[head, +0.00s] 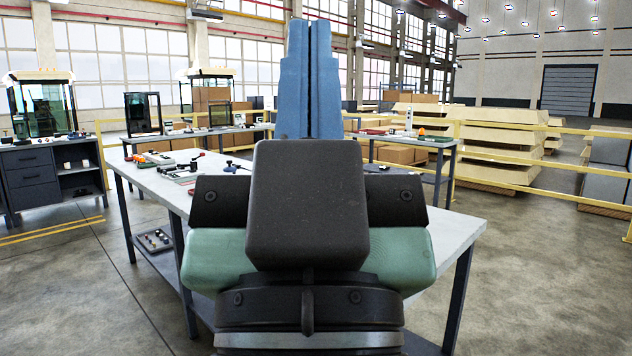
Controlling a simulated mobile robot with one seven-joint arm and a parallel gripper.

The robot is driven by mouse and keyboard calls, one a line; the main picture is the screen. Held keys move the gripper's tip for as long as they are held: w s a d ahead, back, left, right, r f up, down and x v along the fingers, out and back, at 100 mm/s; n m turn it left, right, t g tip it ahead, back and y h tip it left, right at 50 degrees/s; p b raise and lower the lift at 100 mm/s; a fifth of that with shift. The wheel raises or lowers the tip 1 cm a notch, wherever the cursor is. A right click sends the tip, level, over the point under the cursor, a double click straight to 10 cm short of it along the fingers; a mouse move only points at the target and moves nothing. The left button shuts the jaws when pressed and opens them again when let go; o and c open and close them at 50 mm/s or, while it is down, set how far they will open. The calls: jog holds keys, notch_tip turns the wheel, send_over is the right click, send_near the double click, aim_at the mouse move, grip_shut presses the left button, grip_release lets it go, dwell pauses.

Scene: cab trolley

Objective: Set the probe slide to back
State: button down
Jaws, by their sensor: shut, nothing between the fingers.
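My gripper (309,30) rises in the middle of the head view, its two long blue fingers closed together and pointing up, with nothing between them. Its dark and green body covers much of the near workbench (140,178). Several small devices with levers and knobs stand on the bench to the left of my gripper, among them a grey and white unit with a red lever (187,168). A small dark item with a blue knob (232,167) lies just left of my gripper. I cannot tell which of these, if any, is the probe slide, or its setting.
A lower shelf holds a tray of small parts (155,240). A dark cabinet (50,178) stands at far left. Another bench (425,140) stands behind on the right. Yellow railings (500,178) and stacked pallets lie beyond. The floor at right is clear.

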notch_tip(320, 180, up, 21)
jog(key=p, duration=1.9)
jog(key=shift+r, duration=0.2)
jog(key=shift+w, duration=0.1)
